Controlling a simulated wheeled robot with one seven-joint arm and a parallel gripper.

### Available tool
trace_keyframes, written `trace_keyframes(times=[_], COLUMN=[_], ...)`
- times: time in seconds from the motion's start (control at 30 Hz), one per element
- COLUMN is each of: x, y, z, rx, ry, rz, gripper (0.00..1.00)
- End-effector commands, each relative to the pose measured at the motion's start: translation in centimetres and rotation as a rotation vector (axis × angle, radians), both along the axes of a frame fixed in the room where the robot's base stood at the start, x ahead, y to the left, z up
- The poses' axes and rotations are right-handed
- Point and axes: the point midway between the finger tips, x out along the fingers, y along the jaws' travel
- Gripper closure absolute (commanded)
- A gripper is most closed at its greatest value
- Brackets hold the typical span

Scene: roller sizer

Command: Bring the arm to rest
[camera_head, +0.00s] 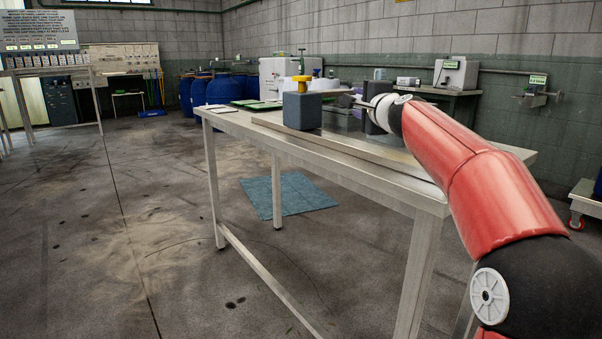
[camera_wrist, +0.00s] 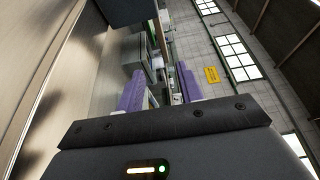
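My red arm reaches over the metal table (camera_head: 330,150) from the right in the head view. My gripper (camera_head: 350,101) is above the table top, just right of a dark grey block (camera_head: 302,112), and apart from it as far as I can tell. In the wrist view my gripper (camera_wrist: 160,82) shows two purple fingers spread apart with nothing held between them. The grey block has a yellow piece (camera_head: 302,83) on top. A dark shape (camera_wrist: 128,10) at the top of the wrist view may be this block.
A blue mat (camera_head: 288,195) lies on the floor beyond the near table legs. Green trays (camera_head: 258,104) lie at the table's left end. Blue barrels (camera_head: 222,91) and a white cabinet (camera_head: 290,75) stand at the back. The floor at left is open.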

Motion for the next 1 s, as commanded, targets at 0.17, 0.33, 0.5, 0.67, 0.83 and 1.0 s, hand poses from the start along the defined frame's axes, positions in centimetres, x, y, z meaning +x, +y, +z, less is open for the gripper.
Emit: trace_keyframes(times=[0.17, 0.33, 0.5, 0.67, 0.83, 1.0], x=[-1.6, -3.8, -7.2, -12.0, -20.5, -31.5], y=[1.7, 3.2, 5.0, 6.3, 6.3, 3.8], z=[-0.4, -1.2, -2.6, -4.9, -9.1, -15.6], rx=[-0.091, -0.205, -0.367, -0.563, -0.853, -1.154], ry=[0.024, 0.057, 0.104, 0.172, 0.288, 0.446], rz=[0.027, 0.059, 0.104, 0.164, 0.262, 0.404], gripper=[0.63, 0.63, 0.63, 0.63, 0.63, 0.63])
